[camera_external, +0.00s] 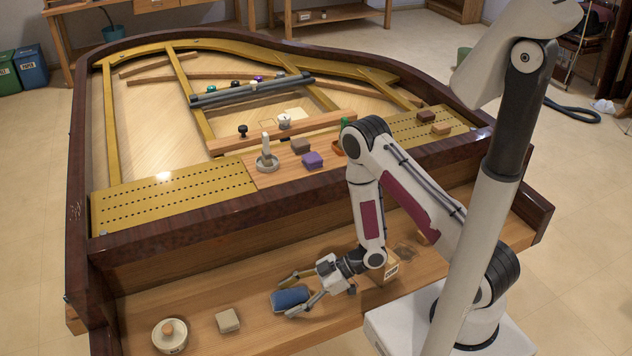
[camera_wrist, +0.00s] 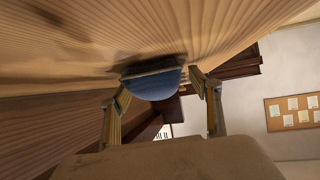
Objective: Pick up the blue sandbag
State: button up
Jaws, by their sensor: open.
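The blue sandbag (camera_external: 290,299) lies on the wooden keybed shelf at the front of the piano in the external view. My gripper (camera_external: 291,294) is low over the shelf, pointing left, with its open fingers on the far and near sides of the sandbag. In the wrist view the sandbag (camera_wrist: 152,84) shows as a rounded blue end between the two spread fingertips of my gripper (camera_wrist: 154,87). I cannot tell whether either finger touches it.
A round pale dish (camera_external: 169,337) with a knob and a beige block (camera_external: 227,321) sit left of the sandbag. A labelled wooden box (camera_external: 389,271) stands right of my gripper, close to my arm. The piano's dark front rail (camera_external: 200,250) rises behind the shelf.

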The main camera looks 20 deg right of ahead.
aim_at(291, 293)
dwell(0.5)
jog(key=c, duration=1.5)
jog(key=shift+r, duration=0.2)
jog(key=shift+c, duration=0.2)
jog(key=shift+r, duration=4.85)
